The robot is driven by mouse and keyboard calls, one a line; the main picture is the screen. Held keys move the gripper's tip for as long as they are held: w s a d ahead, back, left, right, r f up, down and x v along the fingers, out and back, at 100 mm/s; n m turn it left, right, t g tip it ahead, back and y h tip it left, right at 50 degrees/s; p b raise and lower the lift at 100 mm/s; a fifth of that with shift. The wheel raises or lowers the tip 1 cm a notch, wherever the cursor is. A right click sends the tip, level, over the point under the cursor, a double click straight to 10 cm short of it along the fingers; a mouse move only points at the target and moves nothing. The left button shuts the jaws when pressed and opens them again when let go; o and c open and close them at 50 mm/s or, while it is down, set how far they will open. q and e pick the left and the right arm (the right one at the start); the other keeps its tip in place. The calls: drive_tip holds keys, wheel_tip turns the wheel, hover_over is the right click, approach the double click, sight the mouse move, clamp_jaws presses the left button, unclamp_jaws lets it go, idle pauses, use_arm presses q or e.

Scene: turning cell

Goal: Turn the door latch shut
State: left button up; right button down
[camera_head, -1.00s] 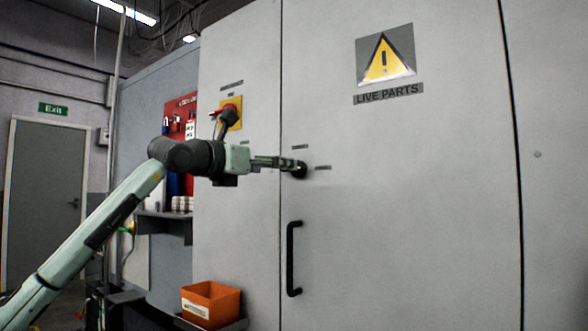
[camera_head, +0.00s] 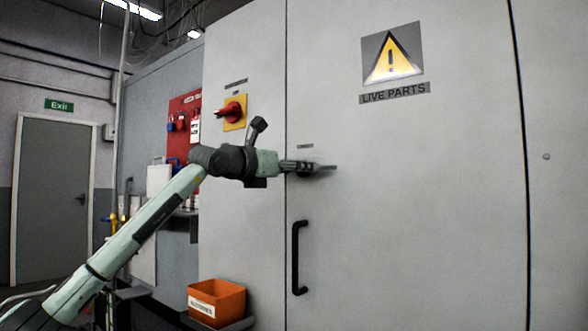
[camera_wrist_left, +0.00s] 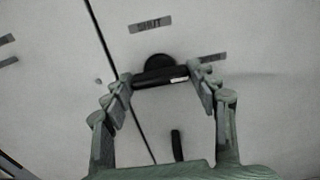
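The black door latch (camera_wrist_left: 160,78) is on the grey cabinet door (camera_head: 420,200). In the left wrist view it is a round hub with a bar lying nearly level, parallel to the "SHUT" label (camera_wrist_left: 150,24) above it. A second label (camera_wrist_left: 213,57), too blurred to read, is to its right. My left gripper (camera_wrist_left: 159,76) is open, its fingertips at the two ends of the bar. I cannot tell whether they touch it. In the head view the left gripper (camera_head: 318,168) is against the door front and hides the latch. My right gripper is not in view.
A black door handle (camera_head: 296,258) is below the latch. A red rotary switch on a yellow plate (camera_head: 236,112) is just above my left wrist. An orange bin (camera_head: 217,304) is low on the left, and a red lock board (camera_head: 184,122) hangs behind my arm.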

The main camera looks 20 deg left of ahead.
use_arm(q)
drive_tip(key=c, duration=0.3)
drive_tip(key=shift+c, duration=0.3)
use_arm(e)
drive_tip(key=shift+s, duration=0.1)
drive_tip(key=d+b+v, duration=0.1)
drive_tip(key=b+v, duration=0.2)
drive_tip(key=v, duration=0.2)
use_arm(q)
drive_tip(key=shift+n+b, duration=1.05)
drive_tip(key=shift+n, duration=7.95)
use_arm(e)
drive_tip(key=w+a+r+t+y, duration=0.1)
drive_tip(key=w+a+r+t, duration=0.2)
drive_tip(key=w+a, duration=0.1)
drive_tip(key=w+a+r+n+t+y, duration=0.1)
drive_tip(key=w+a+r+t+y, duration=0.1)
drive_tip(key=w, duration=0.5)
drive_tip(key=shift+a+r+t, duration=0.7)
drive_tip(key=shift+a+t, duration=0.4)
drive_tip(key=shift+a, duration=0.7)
